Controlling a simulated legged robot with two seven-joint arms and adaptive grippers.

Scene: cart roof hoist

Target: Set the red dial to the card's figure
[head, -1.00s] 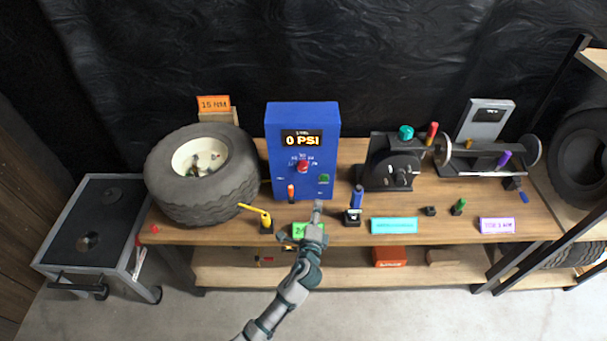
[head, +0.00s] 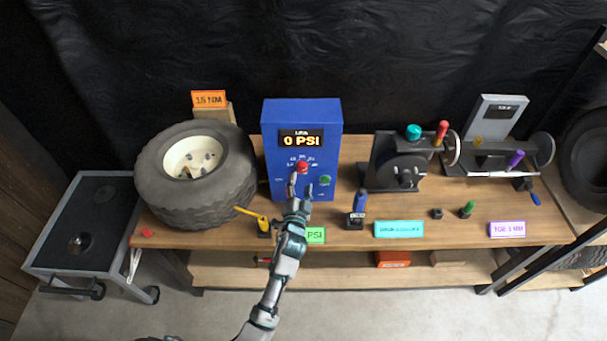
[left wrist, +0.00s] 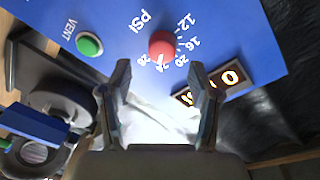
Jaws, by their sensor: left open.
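The red dial (head: 302,167) is on the front of a blue box (head: 272,150) whose display (head: 302,139) reads 0 PSI. In the left wrist view the red dial (left wrist: 162,45) shows with figures around it, among them 12, 16, 20, 24 and 28. My left gripper (head: 308,186) is open just in front of and below the dial. In the left wrist view the dial lies beyond and between the open fingers (left wrist: 160,85), not gripped. The green card (head: 316,235) ending in PSI is partly hidden behind my left arm; its figure cannot be read. My right gripper is not in view.
A green VENT button (left wrist: 89,44) sits beside the dial. A tire (head: 195,185) stands left of the box. A black machine (head: 395,165) is to the right.

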